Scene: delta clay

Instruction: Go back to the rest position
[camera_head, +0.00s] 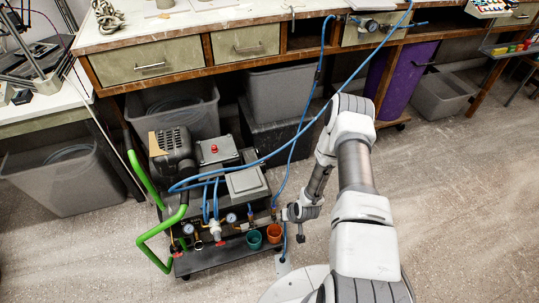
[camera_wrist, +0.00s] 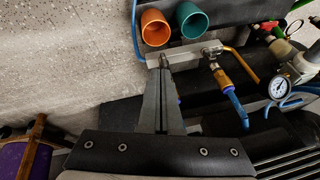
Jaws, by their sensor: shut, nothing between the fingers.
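My gripper (camera_wrist: 165,66) is shut and empty in the wrist view, its two fingers pressed together. The fingertips lie in front of a pale metal bar (camera_wrist: 190,52); I cannot tell whether they touch it. In the head view my arm reaches down from the right, and my gripper (camera_head: 284,214) is at the right end of the cart (camera_head: 215,257), just above the orange cup (camera_head: 274,233) in the picture. A teal cup (camera_head: 254,240) stands beside it. The orange cup (camera_wrist: 155,27) and the teal cup (camera_wrist: 191,20) also show in the wrist view.
The cart carries a motor (camera_head: 172,152), grey boxes (camera_head: 245,182), gauges and a green handle (camera_head: 155,241). A blue hose (camera_head: 305,118) hangs close to my arm. A workbench (camera_head: 205,38) runs along the back, with bins (camera_head: 284,92) beneath. The floor (camera_head: 450,190) at right is clear.

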